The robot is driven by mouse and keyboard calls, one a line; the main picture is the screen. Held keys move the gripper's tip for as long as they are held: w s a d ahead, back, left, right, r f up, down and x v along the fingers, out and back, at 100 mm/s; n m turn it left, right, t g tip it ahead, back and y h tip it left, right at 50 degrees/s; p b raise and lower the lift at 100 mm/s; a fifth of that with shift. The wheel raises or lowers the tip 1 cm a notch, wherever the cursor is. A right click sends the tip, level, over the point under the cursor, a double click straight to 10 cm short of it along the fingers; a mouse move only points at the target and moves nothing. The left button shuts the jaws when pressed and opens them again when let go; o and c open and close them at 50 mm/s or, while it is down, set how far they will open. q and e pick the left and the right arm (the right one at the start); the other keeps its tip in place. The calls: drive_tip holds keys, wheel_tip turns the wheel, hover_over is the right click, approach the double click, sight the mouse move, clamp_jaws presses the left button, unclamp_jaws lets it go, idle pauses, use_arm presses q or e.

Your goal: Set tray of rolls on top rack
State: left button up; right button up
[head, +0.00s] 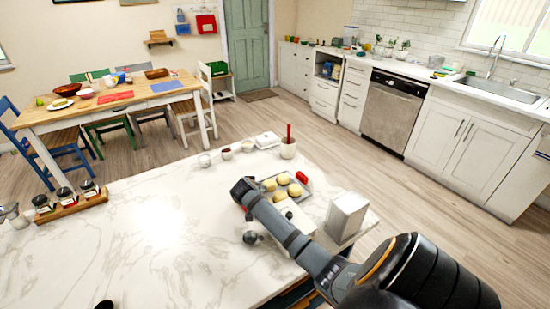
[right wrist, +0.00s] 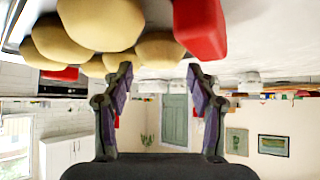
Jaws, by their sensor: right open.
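The grey tray (head: 307,191) lies on the white marble counter in the head view, with several pale round rolls (head: 281,194) on it. A red block (head: 302,177) is at its right end. My right gripper (head: 243,187) is low over the counter at the tray's left side, apart from the rolls as far as I can tell. In the right wrist view, which is upside down, my right gripper (right wrist: 160,76) has its fingers spread with nothing between them. The rolls (right wrist: 100,22) and red block (right wrist: 200,28) are close by. My left gripper is not seen. No rack can be made out.
A white box (head: 346,214) stands at the counter's right edge. A container with a red handle (head: 288,149), small bowls (head: 226,153) and a white dish (head: 267,140) are behind the tray. A wooden jar holder (head: 70,205) is far left. The counter's left middle is clear.

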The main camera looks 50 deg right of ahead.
drive_tip(key=x, duration=0.3)
drive_tip(key=shift+w+f, duration=0.15)
drive_tip(key=shift+f, duration=0.1)
drive_tip(key=shift+r, duration=0.1)
drive_tip(key=shift+c, duration=0.8)
clamp_jaws()
